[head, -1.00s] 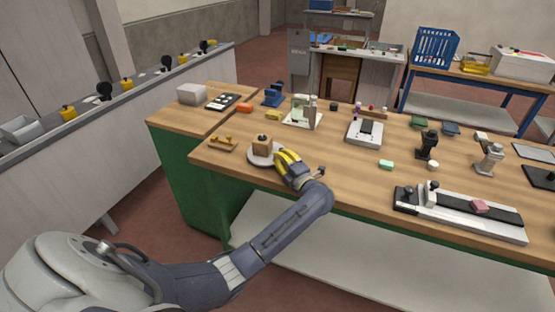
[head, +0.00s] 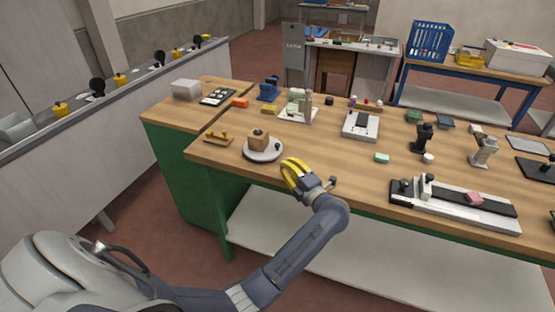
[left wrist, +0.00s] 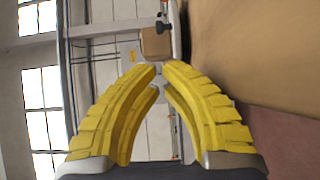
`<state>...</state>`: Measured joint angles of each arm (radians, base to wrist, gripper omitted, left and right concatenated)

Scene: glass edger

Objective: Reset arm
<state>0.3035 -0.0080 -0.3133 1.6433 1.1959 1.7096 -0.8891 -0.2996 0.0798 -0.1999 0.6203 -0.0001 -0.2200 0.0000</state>
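My left gripper (head: 294,176) is at the table's front edge, to the right of and apart from a round white plate (head: 262,156). Its yellow fingers (left wrist: 160,68) come together at the tips in the left wrist view, with nothing between them. A brown block (head: 259,138) stands on the plate, beside a small dark knob (head: 277,146). The block also shows beyond the fingertips in the left wrist view (left wrist: 156,42). My right gripper is in neither view.
A wooden piece with brass parts (head: 218,138) lies left of the plate. The wooden tabletop (head: 345,172) is clear right of the gripper.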

